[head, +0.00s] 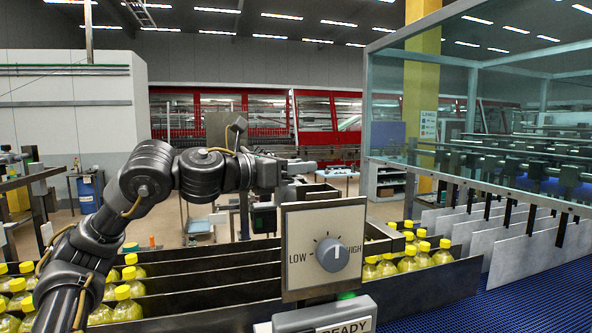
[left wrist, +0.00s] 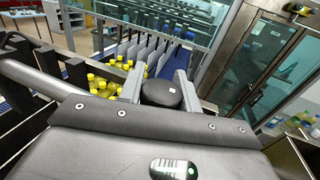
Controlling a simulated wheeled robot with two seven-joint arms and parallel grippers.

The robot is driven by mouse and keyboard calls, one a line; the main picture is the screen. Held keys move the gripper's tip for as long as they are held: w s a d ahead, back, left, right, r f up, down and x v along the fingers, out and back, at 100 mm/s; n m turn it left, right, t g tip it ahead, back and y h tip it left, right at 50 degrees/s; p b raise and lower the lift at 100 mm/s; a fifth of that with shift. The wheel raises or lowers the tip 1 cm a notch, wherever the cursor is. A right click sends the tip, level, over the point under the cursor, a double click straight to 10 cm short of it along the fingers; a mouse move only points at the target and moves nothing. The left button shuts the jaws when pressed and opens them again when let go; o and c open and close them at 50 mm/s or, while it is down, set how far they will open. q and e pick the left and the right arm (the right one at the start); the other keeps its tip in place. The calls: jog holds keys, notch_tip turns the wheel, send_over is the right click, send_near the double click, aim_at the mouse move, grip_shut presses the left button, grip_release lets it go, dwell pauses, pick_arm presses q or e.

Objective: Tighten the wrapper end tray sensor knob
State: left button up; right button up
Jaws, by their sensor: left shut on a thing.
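My left gripper (head: 302,167) comes in from the left above and behind the LOW–HIGH panel in the head view. In the left wrist view its two grey fingers (left wrist: 159,86) are shut on a dark round knob (left wrist: 161,95), one finger on each side. In the head view the held knob cannot be made out clearly. The beige panel (head: 296,219) faces me and carries a grey dial (head: 332,254) marked LOW and HIGH. My left gripper is apart from this dial. My right gripper is in neither view.
Yellow-capped bottles (head: 127,292) stand in lanes between dark dividers (head: 210,297). Pale upright plates (head: 515,245) and a blue belt (head: 545,297) lie to the right, under a glass guard (head: 470,110). A grey READY box (head: 322,318) is at the bottom.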

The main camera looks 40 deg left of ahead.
pick_arm(q)
jog(key=shift+f+m+h, duration=0.15)
jog(key=shift+m+h, duration=0.15)
jog(key=shift+h, duration=0.1)
jog(key=shift+d+g, duration=0.1)
jog(key=shift+g, duration=0.2)
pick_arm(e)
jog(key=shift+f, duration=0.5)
pick_arm(q)
jog(key=o, duration=1)
jog(key=shift+c, duration=0.2)
jog(key=shift+s+b, duration=0.15)
jog(key=shift+b, duration=0.15)
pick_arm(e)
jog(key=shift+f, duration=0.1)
pick_arm(q)
jog(key=shift+s+a+b, duration=0.25)
jog(key=shift+s+b, duration=0.05)
jog(key=shift+s, duration=0.05)
jog(key=b+v, duration=0.3)
jog(key=v, duration=0.6)
jog(key=shift+s+a, duration=0.25)
jog(key=shift+s, duration=0.05)
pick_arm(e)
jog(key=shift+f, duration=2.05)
